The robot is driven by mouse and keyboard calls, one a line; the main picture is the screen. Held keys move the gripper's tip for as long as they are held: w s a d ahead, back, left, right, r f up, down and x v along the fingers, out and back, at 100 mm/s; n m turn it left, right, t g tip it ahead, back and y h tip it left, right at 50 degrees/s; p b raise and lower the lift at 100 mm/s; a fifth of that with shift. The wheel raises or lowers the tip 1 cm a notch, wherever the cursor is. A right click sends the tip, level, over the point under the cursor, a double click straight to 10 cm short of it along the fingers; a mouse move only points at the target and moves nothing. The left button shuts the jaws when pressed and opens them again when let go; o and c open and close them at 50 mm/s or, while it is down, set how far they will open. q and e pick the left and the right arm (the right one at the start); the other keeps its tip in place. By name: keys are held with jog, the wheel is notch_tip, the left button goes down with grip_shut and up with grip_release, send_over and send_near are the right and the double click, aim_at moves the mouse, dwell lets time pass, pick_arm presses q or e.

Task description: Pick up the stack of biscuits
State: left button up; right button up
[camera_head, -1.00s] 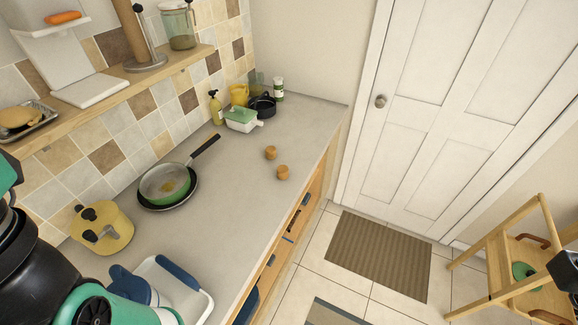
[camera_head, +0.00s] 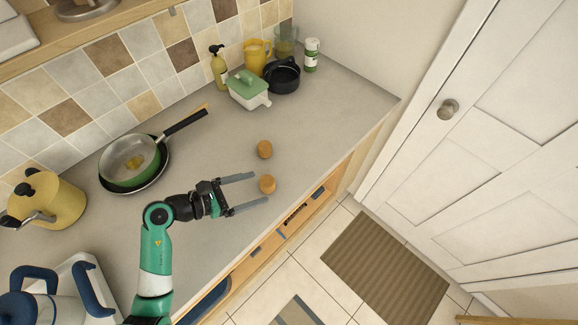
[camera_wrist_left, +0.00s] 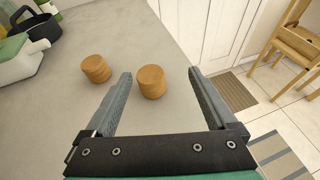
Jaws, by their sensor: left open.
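Two short stacks of round golden-brown biscuits stand on the grey counter. The nearer stack (camera_head: 267,184) is close to the counter's front edge. The farther stack (camera_head: 264,149) stands a little behind it. My left gripper (camera_head: 261,188) is open, its fingers spread and pointing at the nearer stack. In the left wrist view the nearer stack (camera_wrist_left: 151,81) shows between the fingertips, and the farther stack (camera_wrist_left: 96,68) is outside the left finger. I cannot tell whether either finger touches a stack. My right gripper is not in view.
A frying pan (camera_head: 128,158) with a green side lies on the counter (camera_head: 330,108) left of the arm. A green-lidded white dish (camera_head: 248,91), black pot (camera_head: 282,76), yellow jug (camera_head: 257,56) and bottles stand at the back. The counter around the stacks is clear.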

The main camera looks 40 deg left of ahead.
aim_at(261, 186)
pick_arm(q)
jog(key=s+a+f, duration=0.1)
jog(key=s+a+n, duration=0.1)
jog(key=shift+s+f+y, duration=0.3)
jog(key=shift+s+f, duration=0.1)
jog(key=shift+w+r, duration=0.1)
jog(key=shift+w, duration=0.05)
jog(key=x, duration=0.6)
jog(key=shift+w+d+r, duration=0.1)
jog(key=shift+w, duration=0.05)
jog(key=shift+w+r+x, duration=0.1)
jog(key=shift+r+x, duration=0.05)
jog(key=shift+x, duration=0.75)
jog(key=shift+w+r+x, duration=0.1)
jog(key=shift+r+x, duration=0.05)
jog(key=shift+x, duration=0.75)
jog(key=shift+w+r+x, duration=0.1)
jog(key=shift+r+x, duration=0.05)
jog(key=shift+x, duration=0.75)
jog(key=shift+a, duration=0.2)
grip_shut()
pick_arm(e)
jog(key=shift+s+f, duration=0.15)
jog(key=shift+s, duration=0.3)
pick_arm(q)
jog(key=shift+r, duration=0.15)
